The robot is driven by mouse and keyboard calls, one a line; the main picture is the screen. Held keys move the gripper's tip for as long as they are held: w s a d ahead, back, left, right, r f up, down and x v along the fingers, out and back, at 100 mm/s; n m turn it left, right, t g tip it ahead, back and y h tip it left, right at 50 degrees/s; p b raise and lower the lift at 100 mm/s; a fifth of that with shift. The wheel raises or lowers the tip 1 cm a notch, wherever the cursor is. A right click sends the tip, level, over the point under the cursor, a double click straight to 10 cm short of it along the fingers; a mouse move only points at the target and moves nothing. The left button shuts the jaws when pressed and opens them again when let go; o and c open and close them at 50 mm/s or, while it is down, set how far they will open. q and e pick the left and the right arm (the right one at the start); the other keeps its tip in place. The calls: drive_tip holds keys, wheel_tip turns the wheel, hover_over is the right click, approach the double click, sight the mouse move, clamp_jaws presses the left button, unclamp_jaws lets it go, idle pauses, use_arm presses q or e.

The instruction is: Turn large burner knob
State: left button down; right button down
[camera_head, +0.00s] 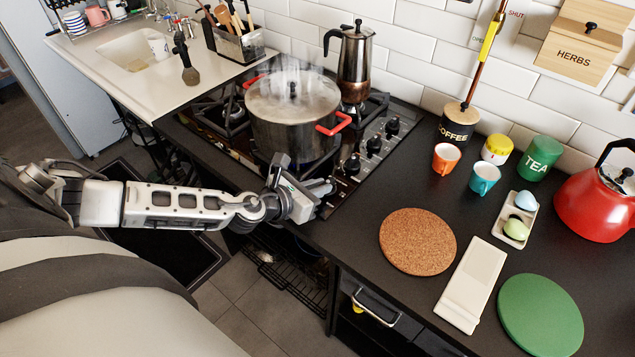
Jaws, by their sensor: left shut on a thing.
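The gas hob (380,112) is set into the dark counter, with a row of black knobs along its right side. Three knobs show clearly: the far knob (392,127), the middle knob (374,144) and the nearer knob (352,163). My left gripper (322,188) is at the front end of this row, its arm coming in from the left. Its jaws are shut on the front knob, which the fingers hide. I cannot tell how far that knob is turned. My right gripper is not in view.
A steaming pot (290,130) with red handles stands on the hob just behind my left gripper. A moka pot (355,62) stands on the back right burner. A cork mat (417,241), a white rest (470,284) and a green mat (540,315) lie on the right counter.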

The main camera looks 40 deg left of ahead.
use_arm(q)
drive_tip(key=c, duration=1.5)
unclamp_jaws()
drive_tip(key=shift+o, duration=0.2)
drive_tip(key=shift+s, duration=0.1)
drive_tip(key=shift+s+a+r, duration=0.1)
drive_tip(key=shift+s+a, duration=0.05)
drive_tip(key=shift+s, duration=0.15)
drive_tip(key=b+v, duration=0.1)
drive_tip(key=v, duration=1.4)
drive_tip(key=shift+r, duration=0.1)
